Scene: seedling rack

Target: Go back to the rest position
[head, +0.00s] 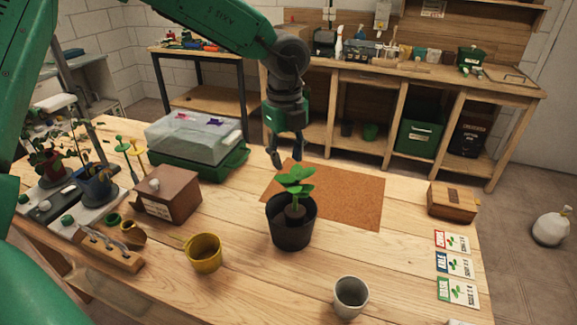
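My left gripper (287,156) hangs from the green arm that comes in from the left. It points down above the far part of the table, over the left edge of the brown mat (345,205). Its two dark fingers are apart, with nothing seen between them. A black pot (292,232) with a green seedling (297,183) stands upright in front of the gripper, apart from it, at the mat's near edge. My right gripper is not in view.
The wooden table (400,270) holds a yellow pot (204,253), a grey cup (350,296), a wooden box (172,193), a clear-lidded green propagator (195,140), a small wooden case (452,202) and several seed cards (455,265). Potted plants (97,185) stand at left. Most of the mat is clear.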

